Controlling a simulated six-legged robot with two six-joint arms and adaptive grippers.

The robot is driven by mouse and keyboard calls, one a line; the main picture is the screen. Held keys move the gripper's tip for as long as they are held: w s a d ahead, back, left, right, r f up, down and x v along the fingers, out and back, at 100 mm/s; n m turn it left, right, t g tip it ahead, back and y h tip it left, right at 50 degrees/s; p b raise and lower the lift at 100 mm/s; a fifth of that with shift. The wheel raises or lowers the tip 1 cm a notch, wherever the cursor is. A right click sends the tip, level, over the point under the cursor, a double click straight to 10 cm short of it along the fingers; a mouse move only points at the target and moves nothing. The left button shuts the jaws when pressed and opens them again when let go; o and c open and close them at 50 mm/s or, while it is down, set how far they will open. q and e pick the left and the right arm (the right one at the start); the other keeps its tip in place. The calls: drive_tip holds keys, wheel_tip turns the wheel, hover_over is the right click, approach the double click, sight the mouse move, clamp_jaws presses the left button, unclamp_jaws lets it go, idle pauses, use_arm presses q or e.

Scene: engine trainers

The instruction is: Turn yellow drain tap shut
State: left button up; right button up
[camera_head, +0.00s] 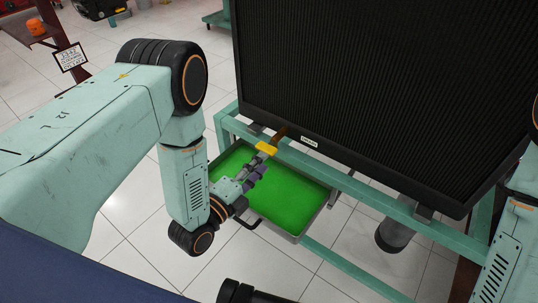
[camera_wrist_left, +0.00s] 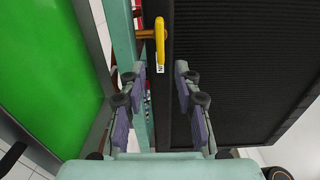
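The yellow drain tap (camera_head: 267,147) is a small yellow lever at the lower left corner of the black radiator (camera_head: 370,90). In the left wrist view the yellow lever (camera_wrist_left: 160,42) stands lengthwise just beyond the fingertips, on a brown-orange fitting (camera_wrist_left: 146,34). My left gripper (camera_head: 259,172) is just below and in front of the tap, over the tray. In the left wrist view this gripper (camera_wrist_left: 161,72) is open, with nothing between its fingers, and the tap lies ahead of the gap. The right gripper is not in view.
A tray of green liquid (camera_head: 322,212) sits below the tap. A teal frame rail (camera_head: 380,193) runs under the radiator, close to my left gripper. A grey cylinder (camera_head: 394,236) stands beneath the frame.

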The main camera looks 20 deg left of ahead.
use_arm(q)
drive_tip(key=v, duration=0.6)
idle(0.4)
